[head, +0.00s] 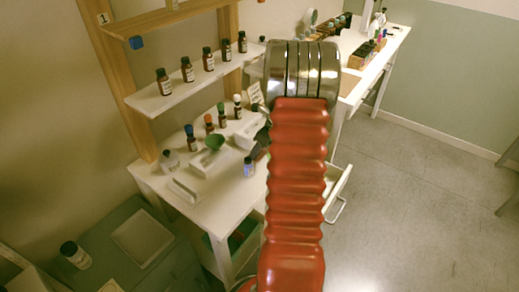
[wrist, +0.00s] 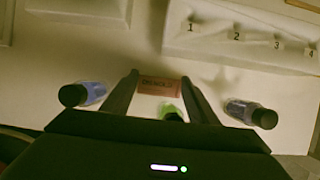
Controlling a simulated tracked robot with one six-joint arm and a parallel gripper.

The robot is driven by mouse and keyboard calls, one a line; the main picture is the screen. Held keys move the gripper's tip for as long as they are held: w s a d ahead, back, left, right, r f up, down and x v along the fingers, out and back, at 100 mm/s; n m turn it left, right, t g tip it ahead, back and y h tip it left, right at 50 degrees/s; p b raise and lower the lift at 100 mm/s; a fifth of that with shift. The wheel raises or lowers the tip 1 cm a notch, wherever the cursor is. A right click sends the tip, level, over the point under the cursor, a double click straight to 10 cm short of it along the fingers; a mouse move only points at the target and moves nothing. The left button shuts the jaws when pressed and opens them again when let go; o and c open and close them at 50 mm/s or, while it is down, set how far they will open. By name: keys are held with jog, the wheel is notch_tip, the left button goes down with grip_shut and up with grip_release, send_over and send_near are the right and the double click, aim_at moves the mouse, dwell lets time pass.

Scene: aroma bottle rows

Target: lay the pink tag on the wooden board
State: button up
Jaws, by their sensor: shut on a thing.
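The pink tag (wrist: 158,86) shows in the wrist view as a small reddish-pink strip with dark lettering, too small to read surely. It spans the gap between the fingertips of my gripper (wrist: 160,79), which is shut on it, above a pale surface. In the head view my arm covers most of the gripper, and I cannot make out the tag there.
Dark-capped bottles stand left (wrist: 84,94) and right (wrist: 250,113) of my fingers. A green item (wrist: 170,111) shows between them. A white numbered rack (wrist: 240,40) lies ahead.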

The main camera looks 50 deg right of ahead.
jog(key=o, duration=1.1)
jog(key=shift+f, duration=0.1)
jog(key=v, duration=1.2)
